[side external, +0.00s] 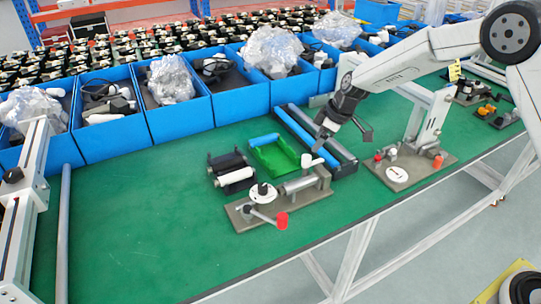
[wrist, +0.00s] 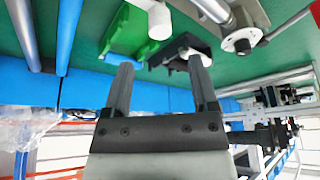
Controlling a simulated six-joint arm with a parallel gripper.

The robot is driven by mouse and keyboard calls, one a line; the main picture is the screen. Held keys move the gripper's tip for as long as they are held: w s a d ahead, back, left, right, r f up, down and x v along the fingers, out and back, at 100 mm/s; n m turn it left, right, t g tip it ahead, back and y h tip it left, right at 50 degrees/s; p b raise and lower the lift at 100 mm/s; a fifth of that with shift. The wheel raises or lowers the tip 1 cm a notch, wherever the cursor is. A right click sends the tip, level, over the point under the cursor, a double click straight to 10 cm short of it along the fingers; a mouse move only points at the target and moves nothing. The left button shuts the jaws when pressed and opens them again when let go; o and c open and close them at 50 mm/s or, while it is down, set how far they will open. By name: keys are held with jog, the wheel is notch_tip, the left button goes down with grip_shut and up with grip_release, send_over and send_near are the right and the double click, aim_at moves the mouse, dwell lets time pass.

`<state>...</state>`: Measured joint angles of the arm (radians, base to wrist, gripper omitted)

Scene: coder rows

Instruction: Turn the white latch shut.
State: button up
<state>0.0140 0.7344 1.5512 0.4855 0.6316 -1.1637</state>
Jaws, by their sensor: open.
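The white latch (side external: 311,161) is a short white handle at the upper right end of the steel cylinder (side external: 303,183) on a grey base plate (side external: 240,215). In the wrist view the latch (wrist: 156,20) shows at the top, beyond and roughly between my fingertips, apart from them. My gripper (side external: 321,143) is just above the latch in the side view. It also shows in the wrist view (wrist: 160,63), with its two dark fingers spread and nothing between them. The arm comes in from the upper right.
A red-ended lever (side external: 281,220) sits on the same base. A green tray (side external: 273,156), a black part with a white roller (side external: 236,176) and a dark frame with blue rods (side external: 331,133) lie close by. Blue bins (side external: 178,118) line the back.

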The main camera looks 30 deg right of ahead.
aim_at(307, 157)
jog(key=shift+x, duration=3.9)
grip_shut()
